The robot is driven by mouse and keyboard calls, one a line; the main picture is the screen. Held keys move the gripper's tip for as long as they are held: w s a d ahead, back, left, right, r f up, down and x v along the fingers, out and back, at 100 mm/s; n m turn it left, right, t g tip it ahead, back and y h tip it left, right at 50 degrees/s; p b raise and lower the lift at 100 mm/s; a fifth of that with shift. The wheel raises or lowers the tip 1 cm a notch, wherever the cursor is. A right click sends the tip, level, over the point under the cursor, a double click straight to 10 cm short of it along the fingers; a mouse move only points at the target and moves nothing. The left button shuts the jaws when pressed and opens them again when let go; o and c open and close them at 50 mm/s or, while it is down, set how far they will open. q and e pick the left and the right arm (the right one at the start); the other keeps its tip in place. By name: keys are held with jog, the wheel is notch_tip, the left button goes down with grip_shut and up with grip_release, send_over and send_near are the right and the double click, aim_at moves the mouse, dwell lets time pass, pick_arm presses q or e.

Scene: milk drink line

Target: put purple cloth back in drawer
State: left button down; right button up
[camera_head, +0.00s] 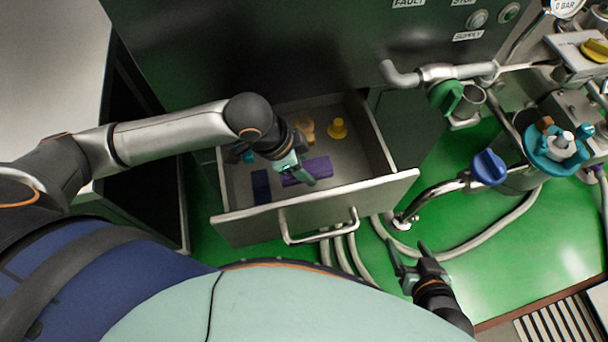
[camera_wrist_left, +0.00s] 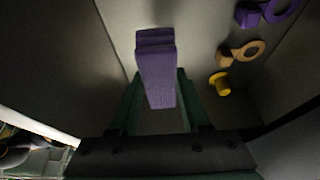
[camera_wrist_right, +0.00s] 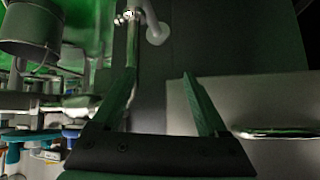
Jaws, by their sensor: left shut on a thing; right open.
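The purple cloth (camera_head: 318,166), a folded flat block, is inside the open drawer (camera_head: 375,190), near its front panel. My left gripper (camera_head: 299,174) reaches down into the drawer and is shut on the cloth. In the left wrist view the purple cloth (camera_wrist_left: 157,78) sticks out from between the fingers. I cannot tell whether the cloth touches the drawer floor. My right gripper (camera_head: 408,250) is open and empty, outside the drawer to the right of its handle (camera_head: 318,238).
In the drawer lie a dark blue folded piece (camera_head: 261,185), a yellow knobbed part (camera_head: 338,129) and a tan ringed part (camera_head: 306,130). Pipes with a blue valve knob (camera_head: 488,167) stand to the right. Hoses (camera_head: 345,255) run on the green floor below the drawer.

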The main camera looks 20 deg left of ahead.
pick_arm(q)
jog(key=b, duration=0.2)
send_over(305, 188)
notch_tip(305, 188, down, 4)
jog(key=shift+s+a+f, duration=0.1)
jog(key=shift+f, duration=1.05)
pick_arm(e)
jog(key=w+r+t, duration=0.1)
jog(key=w, duration=0.1)
jog(key=w+r+t, duration=0.1)
jog(key=r, duration=0.1)
jog(key=shift+w+d+r+t, duration=0.3)
jog(key=shift+w+d+t, duration=0.05)
jog(key=shift+d+t, duration=0.05)
pick_arm(q)
jog(key=shift+c, duration=1.9)
grip_release()
jog(key=shift+f, duration=0.1)
pick_arm(e)
jog(key=shift+f, duration=0.15)
